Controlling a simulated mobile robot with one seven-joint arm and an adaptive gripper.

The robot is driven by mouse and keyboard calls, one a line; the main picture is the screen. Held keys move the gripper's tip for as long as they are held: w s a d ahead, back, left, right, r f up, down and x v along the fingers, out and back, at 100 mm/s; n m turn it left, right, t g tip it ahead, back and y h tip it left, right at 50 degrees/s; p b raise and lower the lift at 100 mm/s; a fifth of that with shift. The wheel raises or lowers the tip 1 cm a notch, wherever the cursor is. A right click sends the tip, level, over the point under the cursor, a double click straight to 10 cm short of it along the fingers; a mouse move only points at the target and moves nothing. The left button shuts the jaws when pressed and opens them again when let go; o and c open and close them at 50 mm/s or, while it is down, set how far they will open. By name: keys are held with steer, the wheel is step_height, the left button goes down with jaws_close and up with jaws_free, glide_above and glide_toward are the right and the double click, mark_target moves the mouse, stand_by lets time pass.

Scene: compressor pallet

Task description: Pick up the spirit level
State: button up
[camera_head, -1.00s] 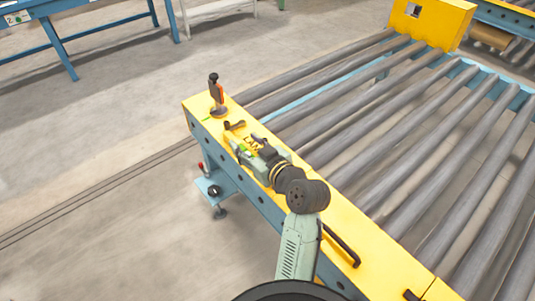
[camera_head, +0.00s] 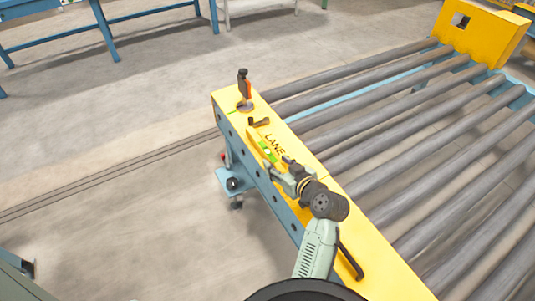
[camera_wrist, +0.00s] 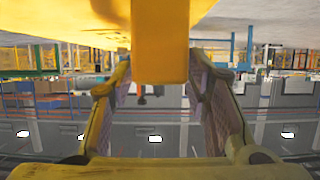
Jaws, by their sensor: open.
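The spirit level (camera_head: 263,144) is a yellow bar with a green vial. It lies along the left edge of the yellow conveyor rail, beside the black LANE lettering. My gripper (camera_head: 287,166) is at the near end of the level, low over the rail. In the wrist view, my gripper (camera_wrist: 160,92) is open, with a finger on each side. A yellow block, which looks like the end of the level (camera_wrist: 160,45), shows at the top centre between the fingers, with gaps on both sides. My gripper hides part of the level's near end in the head view.
An orange-and-black upright tool (camera_head: 244,88) stands at the rail's far end, with a small dark handle-like item (camera_head: 258,122) nearer. A black bar handle (camera_head: 350,260) is on the rail near my arm. Grey rollers (camera_head: 400,150) fill the right side. Floor is open at left.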

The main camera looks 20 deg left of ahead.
mark_target(267, 156)
steer(key=shift+x, duration=1.4)
steer(key=shift+c, duration=0.4)
jaws_close()
